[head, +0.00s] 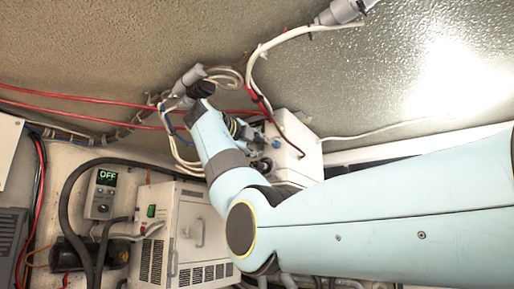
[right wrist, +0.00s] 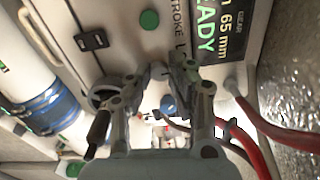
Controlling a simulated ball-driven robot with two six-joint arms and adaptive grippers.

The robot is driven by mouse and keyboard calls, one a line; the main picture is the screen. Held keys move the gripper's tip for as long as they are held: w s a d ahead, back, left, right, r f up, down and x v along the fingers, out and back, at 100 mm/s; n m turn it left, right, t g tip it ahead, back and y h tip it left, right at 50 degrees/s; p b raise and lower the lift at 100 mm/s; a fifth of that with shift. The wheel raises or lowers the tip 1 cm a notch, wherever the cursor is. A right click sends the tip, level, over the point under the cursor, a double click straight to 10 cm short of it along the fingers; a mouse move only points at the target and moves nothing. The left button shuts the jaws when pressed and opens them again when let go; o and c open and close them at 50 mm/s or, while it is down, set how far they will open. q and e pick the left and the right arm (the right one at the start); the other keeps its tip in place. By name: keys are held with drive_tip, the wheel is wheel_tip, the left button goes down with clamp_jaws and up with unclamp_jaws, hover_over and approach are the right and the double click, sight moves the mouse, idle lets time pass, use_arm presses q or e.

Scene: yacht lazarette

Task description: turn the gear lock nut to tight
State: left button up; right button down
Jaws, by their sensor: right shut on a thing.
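My right gripper (right wrist: 168,72) has its fingertips closed together at the white panel in the right wrist view. They are shut on a small grey part, which I take to be the gear lock nut; the fingers hide most of it, so its turn position cannot be told. In the head view my right gripper (head: 258,138) is small and partly hidden behind my arm, at the white box (head: 298,158). A display (right wrist: 218,32) beside the fingertips reads "GEAR", "65 mm" and "READY", partly cut off. My left gripper is not in view.
Red hoses (right wrist: 280,133) run close on the right of the wrist view. In the head view, a white cabinet (head: 182,225), an "OFF" control box (head: 102,194) and red cables (head: 80,98) crowd the left side.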

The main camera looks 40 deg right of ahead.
drive_tip(key=shift+f+m, duration=0.1)
drive_tip(key=shift+m, duration=0.5)
drive_tip(key=c, duration=1.2)
unclamp_jaws()
drive_tip(key=v, duration=1.2)
